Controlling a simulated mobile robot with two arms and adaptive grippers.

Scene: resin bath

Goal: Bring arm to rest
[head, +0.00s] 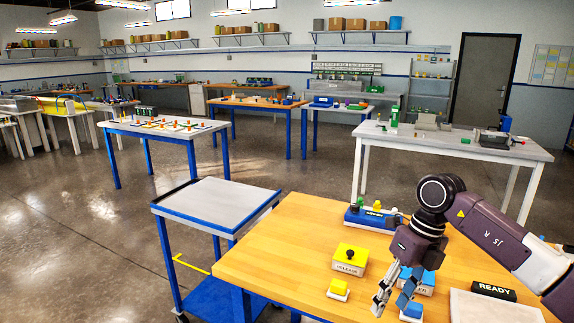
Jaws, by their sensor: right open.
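My right arm comes in from the right edge over the wooden table (270,245). My right gripper (388,303) points down above the front part of the table. Its fingers are apart, and I see nothing held between them. A blue box with partly hidden lettering (426,283) is just behind and to the right of the fingers. A dark block marked READY (493,291) lies to the right, beside a pale flat panel (490,308). My left gripper is not in view.
A yellow box with a black knob (350,258) and a small yellow block (338,290) are left of the gripper. A blue device with coloured knobs (372,217) stands at the table's back. A blue cart with a bare grey top (215,203) is at the left. The table's left part is clear.

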